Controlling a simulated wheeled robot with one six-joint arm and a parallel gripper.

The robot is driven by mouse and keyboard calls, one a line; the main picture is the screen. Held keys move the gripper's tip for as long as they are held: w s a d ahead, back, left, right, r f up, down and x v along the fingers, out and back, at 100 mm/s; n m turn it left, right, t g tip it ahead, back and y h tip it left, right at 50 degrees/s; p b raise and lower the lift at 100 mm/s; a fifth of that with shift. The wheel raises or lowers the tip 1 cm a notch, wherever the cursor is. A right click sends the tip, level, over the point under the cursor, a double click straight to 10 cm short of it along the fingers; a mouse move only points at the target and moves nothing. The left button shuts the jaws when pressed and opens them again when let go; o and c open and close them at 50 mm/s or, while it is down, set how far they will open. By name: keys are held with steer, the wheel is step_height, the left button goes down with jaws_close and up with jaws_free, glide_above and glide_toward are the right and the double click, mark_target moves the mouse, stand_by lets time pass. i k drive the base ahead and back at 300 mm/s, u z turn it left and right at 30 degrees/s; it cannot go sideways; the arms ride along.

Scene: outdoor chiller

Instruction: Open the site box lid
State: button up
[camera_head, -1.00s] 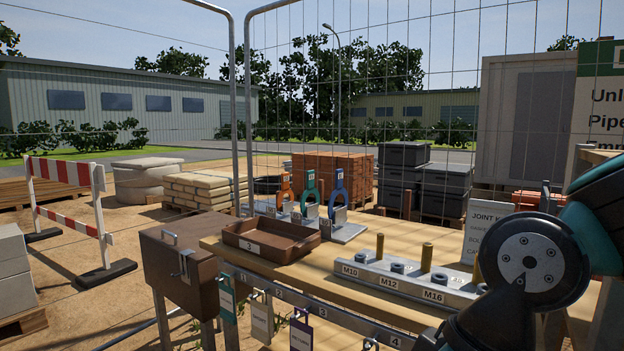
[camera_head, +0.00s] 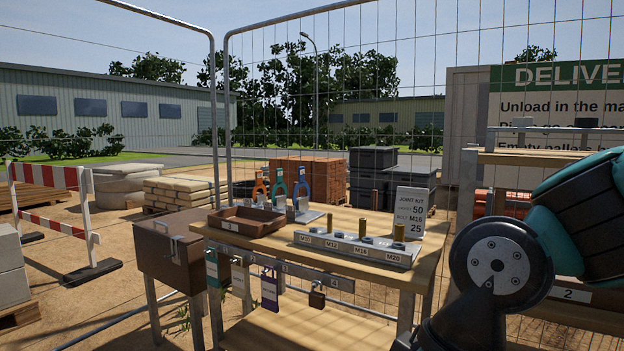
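The site box (camera_head: 153,261) is a brown box on grey metal legs at the left end of the workbench. Its lid (camera_head: 158,221) lies flat and looks shut. A small pale handle (camera_head: 150,217) is on the lid near the left edge. A metal hasp (camera_head: 175,246) shows on the front. My arm shows at the lower right, well apart from the box. My gripper is out of view, so its state does not show.
The workbench (camera_head: 268,252) stands close beside the box, bearing a brown tray (camera_head: 247,231) and a socket rack (camera_head: 355,250). Tags and a padlock (camera_head: 317,298) hang along its front. Mesh fencing is behind. A striped barrier (camera_head: 47,222) stands left, with open sand between.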

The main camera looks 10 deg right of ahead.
mark_target(174, 228)
steer(key=u, duration=0.35)
steer(key=k, duration=0.2)
steer(key=z, duration=0.95)
steer(key=i, duration=0.85)
steer(key=u, duration=0.6)
